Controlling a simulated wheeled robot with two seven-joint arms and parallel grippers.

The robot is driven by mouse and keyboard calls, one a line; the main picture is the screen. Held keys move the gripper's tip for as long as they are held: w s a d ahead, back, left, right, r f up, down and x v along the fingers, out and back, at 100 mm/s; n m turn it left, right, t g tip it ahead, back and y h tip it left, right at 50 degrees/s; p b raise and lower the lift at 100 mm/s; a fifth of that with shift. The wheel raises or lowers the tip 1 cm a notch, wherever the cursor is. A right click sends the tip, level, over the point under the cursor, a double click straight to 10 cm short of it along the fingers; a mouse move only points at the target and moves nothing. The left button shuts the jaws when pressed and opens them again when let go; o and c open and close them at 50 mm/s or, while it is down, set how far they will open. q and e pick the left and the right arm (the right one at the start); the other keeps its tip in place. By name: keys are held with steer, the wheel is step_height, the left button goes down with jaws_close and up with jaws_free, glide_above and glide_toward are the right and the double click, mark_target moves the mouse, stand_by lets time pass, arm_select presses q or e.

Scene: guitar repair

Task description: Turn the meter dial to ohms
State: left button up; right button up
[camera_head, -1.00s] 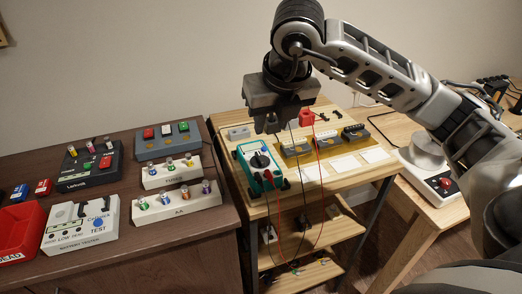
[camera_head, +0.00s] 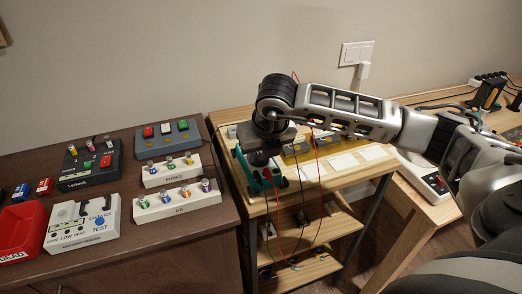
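The meter (camera_head: 250,176), with a teal case, stands on the light wooden bench to the right of the dark cabinet. Red and black leads hang from it. My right gripper (camera_head: 262,155) points down right over the meter face, at the dial. The gripper and wrist hide the dial and most of the face, so the dial's setting cannot be read. I cannot tell whether the fingers are open or touch the dial. My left gripper is not in view.
A dark cabinet (camera_head: 175,228) on the left bears a battery tester (camera_head: 83,225), a red bin (camera_head: 20,232), a fuse rack (camera_head: 170,171), an AA rack (camera_head: 177,201) and charger blocks.

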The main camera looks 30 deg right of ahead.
jaws_close()
steer(key=shift+f+n+b, duration=0.15)
steer(key=shift+n+b, duration=0.15)
steer(key=shift+b, duration=0.25)
steer(key=shift+d+n+y+b, duration=0.2)
steer(key=shift+n+y+b, duration=0.3)
steer(key=shift+n+b, duration=0.55)
steer(key=shift+d+n+y+b, duration=0.1)
steer(key=shift+n+y+b, duration=0.4)
steer(key=shift+n+b, duration=0.7)
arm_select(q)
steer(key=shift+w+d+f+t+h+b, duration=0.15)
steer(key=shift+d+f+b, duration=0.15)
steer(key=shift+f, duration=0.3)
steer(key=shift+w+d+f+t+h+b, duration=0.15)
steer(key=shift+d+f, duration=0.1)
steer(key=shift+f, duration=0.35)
arm_select(e)
steer(key=shift+d+n+y, duration=0.1)
steer(key=shift+n+y, duration=0.2)
steer(key=shift+n, duration=0.45)
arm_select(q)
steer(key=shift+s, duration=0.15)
arm_select(e)
steer(key=shift+r, duration=0.2)
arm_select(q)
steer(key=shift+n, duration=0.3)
